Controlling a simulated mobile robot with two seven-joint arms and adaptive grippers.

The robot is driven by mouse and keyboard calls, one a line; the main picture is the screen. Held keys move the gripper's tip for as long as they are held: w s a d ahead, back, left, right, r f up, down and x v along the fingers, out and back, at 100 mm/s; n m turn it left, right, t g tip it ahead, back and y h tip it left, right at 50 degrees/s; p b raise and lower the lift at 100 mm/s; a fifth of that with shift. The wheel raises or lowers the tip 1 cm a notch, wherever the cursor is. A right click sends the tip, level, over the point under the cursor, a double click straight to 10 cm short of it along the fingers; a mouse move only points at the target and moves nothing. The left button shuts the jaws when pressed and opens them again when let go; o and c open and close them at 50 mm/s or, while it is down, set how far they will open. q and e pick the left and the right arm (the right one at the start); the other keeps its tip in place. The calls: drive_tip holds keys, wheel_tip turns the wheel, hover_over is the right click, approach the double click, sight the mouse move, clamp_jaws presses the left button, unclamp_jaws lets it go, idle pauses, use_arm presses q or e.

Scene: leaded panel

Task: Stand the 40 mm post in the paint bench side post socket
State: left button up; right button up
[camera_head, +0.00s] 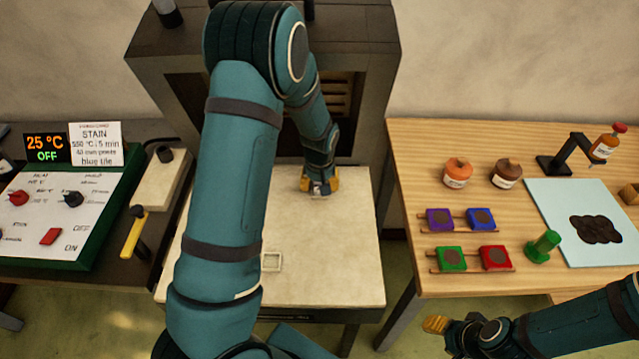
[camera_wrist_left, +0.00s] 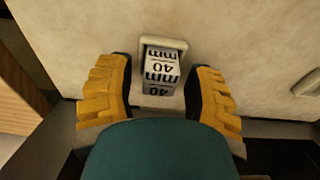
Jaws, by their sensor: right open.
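The 40 mm post (camera_wrist_left: 161,66) is a grey block with black "40 mm" lettering. In the left wrist view it stands at a raised cream socket (camera_wrist_left: 163,42), whose rim shows behind and beside its top; its foot is hidden. My left gripper (camera_head: 319,188) is at the far part of the cream table, its yellow fingers (camera_wrist_left: 160,95) on both sides of the post with gaps showing. A second square socket (camera_head: 271,262) is empty nearer the front. My right gripper (camera_head: 436,325) is open and empty, low in front of the wooden bench.
The kiln (camera_head: 375,60) stands behind the cream table (camera_head: 330,275). At right, the wooden bench (camera_head: 420,150) holds paint pans, jars, a green stamp (camera_head: 543,246) and a pale mat (camera_head: 560,200).

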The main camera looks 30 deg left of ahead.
use_arm(q)
drive_tip(key=shift+r, duration=0.25)
wheel_tip(320, 180, up, 12)
drive_tip(key=s+p, duration=0.1)
drive_tip(key=p, duration=0.1)
drive_tip(key=shift+d, duration=0.4)
drive_tip(key=shift+s+f, duration=0.1)
drive_tip(key=shift+s, duration=0.05)
